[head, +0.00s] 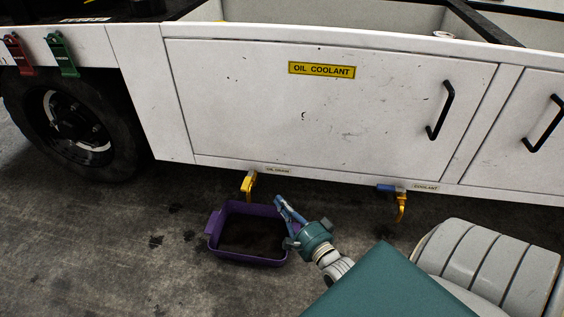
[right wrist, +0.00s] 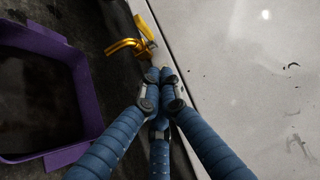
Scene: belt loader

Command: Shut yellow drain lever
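The yellow drain lever (head: 249,182) is at the lower edge of the white loader body, beside the "OIL DRAIN" label (head: 278,171). In the right wrist view the yellow valve and lever (right wrist: 146,20) show at the top, along the panel's edge, with a bent yellow spout (right wrist: 122,45). My right gripper (head: 280,203) is below and right of the lever in the head view. In the right wrist view its blue fingers (right wrist: 160,76) meet at the tips, with nothing between them, a short gap from the yellow valve. My left gripper is not in view.
A purple drain pan (head: 212,230) with dark contents stands on the floor under the valve. A second valve with a blue lever (head: 390,188) is by the "COOLANT" label (head: 426,187). A wheel (head: 80,125) is at left. Open floor lies left of the pan.

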